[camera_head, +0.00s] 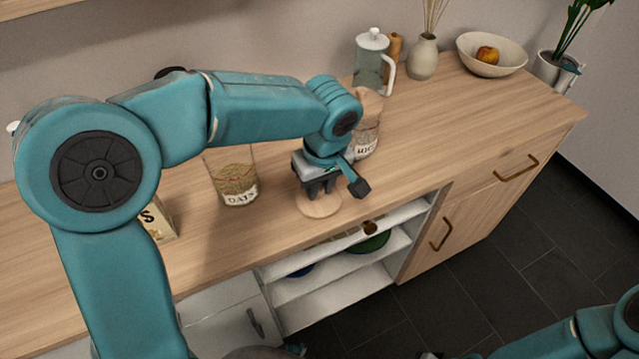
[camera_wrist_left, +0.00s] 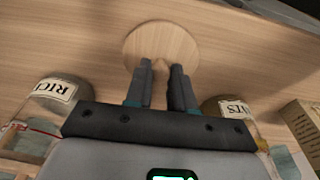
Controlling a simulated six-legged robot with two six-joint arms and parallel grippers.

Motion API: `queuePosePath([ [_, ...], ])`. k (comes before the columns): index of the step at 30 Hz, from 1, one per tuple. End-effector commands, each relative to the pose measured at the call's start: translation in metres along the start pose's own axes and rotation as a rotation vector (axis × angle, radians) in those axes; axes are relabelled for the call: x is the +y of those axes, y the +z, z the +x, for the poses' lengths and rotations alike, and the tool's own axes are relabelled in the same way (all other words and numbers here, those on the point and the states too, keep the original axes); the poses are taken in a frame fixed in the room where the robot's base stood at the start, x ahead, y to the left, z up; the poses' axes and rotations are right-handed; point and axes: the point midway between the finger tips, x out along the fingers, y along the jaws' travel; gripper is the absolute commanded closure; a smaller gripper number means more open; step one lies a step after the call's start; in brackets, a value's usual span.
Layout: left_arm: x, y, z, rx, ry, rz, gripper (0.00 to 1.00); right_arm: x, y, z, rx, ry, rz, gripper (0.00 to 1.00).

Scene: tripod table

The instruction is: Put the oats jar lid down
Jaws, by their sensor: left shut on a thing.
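The oats jar lid (camera_head: 318,205) is a round, pale wooden disc at the counter's front part, right of the oats jar. My left gripper (camera_head: 318,190) points down over it and is shut on it, its fingers at the lid's middle. In the left wrist view, the lid (camera_wrist_left: 150,42) lies flat beyond the two fingertips (camera_wrist_left: 162,68). I cannot tell whether it touches the counter or hangs just above it. The glass oats jar (camera_head: 237,187) stands open, partly filled; it also shows in the wrist view (camera_wrist_left: 232,108).
The rice jar (camera_head: 366,135) stands behind my left wrist. A box (camera_head: 158,222) stands left of the oats jar. A glass pitcher (camera_head: 371,65), a vase (camera_head: 424,58) and a fruit bowl (camera_head: 492,62) stand at the back. The wooden counter (camera_head: 455,125) is clear on the right; open shelves lie below its front edge.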

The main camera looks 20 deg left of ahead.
Motion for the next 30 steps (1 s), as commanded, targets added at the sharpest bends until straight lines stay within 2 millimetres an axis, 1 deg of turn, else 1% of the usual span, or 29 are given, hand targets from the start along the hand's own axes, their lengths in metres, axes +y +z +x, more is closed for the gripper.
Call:
queuePosePath([
  [6, 0.0, 0.001, 0.004, 0.0, 0.0, 0.0, 1.0, 0.002, 0.0, 0.005, 0.0, 0.0, 0.0, 0.57],
  [7, 0.0, 0.0, 0.003, 0.0, 0.0, 0.0, 0.7, 0.001, 0.0, 0.004, 0.0, 0.0, 0.0, 0.57],
  [9, 0.0, 0.0, 0.003, 0.0, 0.0, 0.0, 0.51, 0.001, 0.0, 0.003, 0.0, 0.0, 0.0, 0.57],
  [17, 0.0, 0.0, 0.002, 0.0, 0.0, 0.0, 0.51, 0.001, 0.0, 0.002, 0.0, 0.0, 0.0, 0.57],
  [20, 0.0, -0.001, -0.005, 0.0, 0.0, 0.0, 0.51, -0.001, 0.0, -0.004, 0.0, 0.0, 0.0, 0.57],
  [21, 0.001, -0.001, -0.008, 0.002, 0.002, -0.001, 0.51, -0.001, 0.0, -0.002, 0.0, 0.0, 0.0, 0.57],
  [23, 0.001, -0.001, -0.019, 0.003, 0.004, -0.001, 0.51, -0.001, 0.0, -0.004, 0.0, 0.0, 0.0, 0.57],
  [30, 0.001, -0.001, -0.076, 0.003, 0.005, 0.0, 0.51, -0.004, 0.0, -0.012, 0.0, 0.0, 0.0, 0.57],
])
